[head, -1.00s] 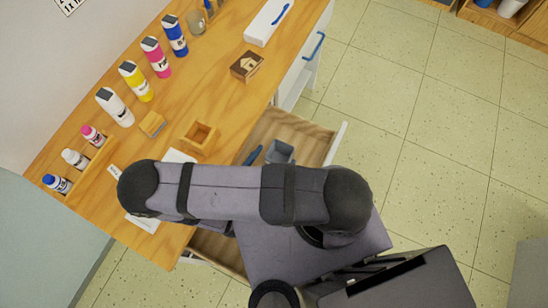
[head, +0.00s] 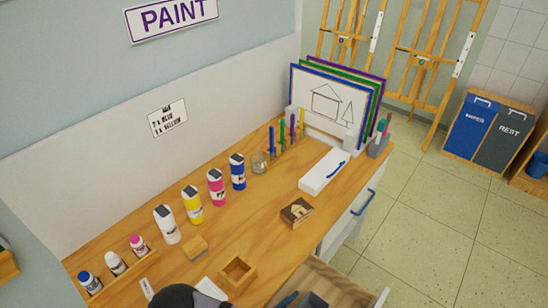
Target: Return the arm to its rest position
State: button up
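In the head view, only a dark rounded part of my arm (head: 178,297) shows at the bottom edge, in front of the wooden table (head: 222,253). My gripper is out of the picture, so its fingers and anything in them are hidden. An open drawer (head: 335,288) with a wooden inside is at the bottom right, below the table's front edge. A dark grey item (head: 313,300) and part of a blue item lie in it, cut off by the picture's edge.
White, yellow (head: 192,204), pink and blue (head: 237,171) bottles stand along the wall. A small open wooden box (head: 238,272), a house-marked block (head: 297,212) and a white case (head: 323,172) lie on the table. Framed boards (head: 330,98) stand at the back. Floor (head: 440,215) at right is clear.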

jog(key=w+d+r+m+g+y+b, duration=0.1)
jog(key=w+d+r+m+g+y, duration=0.15)
jog(key=w+d, duration=0.5)
jog(key=w+d+r+m+g+y+b, duration=0.15)
jog(key=w+d+r, duration=0.3)
jog(key=w, duration=0.55)
jog(key=s+a+r+n+y+p, duration=0.25)
jog(key=a+r+n+y, duration=0.4)
jog(key=a, duration=0.45)
jog(key=s+r+n+g, duration=0.2)
jog(key=s+r+n, duration=0.1)
jog(key=s, duration=0.5)
jog(key=s+d+r+n+g, duration=0.1)
jog(key=s+r+n+g, duration=0.2)
jog(key=s, duration=0.6)
jog(key=shift+s+d+r+n+h, duration=0.25)
jog(key=shift+r+n+h, duration=0.15)
jog(key=shift+r, duration=0.35)
jog(key=shift+a, duration=0.1)
